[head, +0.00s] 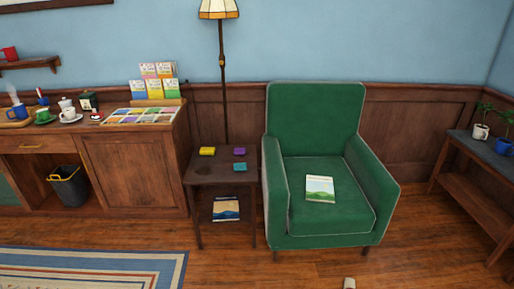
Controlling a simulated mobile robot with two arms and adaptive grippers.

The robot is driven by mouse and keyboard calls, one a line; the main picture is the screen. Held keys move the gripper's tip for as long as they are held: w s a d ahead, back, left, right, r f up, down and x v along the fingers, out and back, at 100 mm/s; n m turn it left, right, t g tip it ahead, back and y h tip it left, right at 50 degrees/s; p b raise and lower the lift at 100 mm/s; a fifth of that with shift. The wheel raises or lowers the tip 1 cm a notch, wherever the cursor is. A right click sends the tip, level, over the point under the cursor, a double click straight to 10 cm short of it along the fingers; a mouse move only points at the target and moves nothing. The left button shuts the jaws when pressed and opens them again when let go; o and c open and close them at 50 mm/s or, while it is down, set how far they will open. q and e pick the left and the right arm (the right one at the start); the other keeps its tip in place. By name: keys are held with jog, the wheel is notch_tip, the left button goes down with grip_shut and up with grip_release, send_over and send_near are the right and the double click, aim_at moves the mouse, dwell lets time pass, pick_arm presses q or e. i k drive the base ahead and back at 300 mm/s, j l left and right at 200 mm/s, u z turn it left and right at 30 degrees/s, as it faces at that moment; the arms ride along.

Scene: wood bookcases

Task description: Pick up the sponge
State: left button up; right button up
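Three small sponge-like blocks lie apart on top of the small dark wood side table (196,178). The yellow block (207,151) is at the back left, the purple block (239,152) at the back right, and the teal block (240,167) nearer the front right edge. They are too small for me to tell their texture.
A green armchair (314,115) with a book (320,189) on its seat stands right of the table. A floor lamp (222,62) rises behind. A wood cabinet (134,176) is left. Another book (226,208) lies on the lower shelf. Floor in front is mostly clear.

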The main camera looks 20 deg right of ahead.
aim_at(204, 151)
jog(key=i+j+z, duration=0.4)
jog(key=i, duration=0.15)
jog(key=i+j+z, duration=0.8)
jog(key=j, duration=0.35)
jog(key=i, duration=0.1)
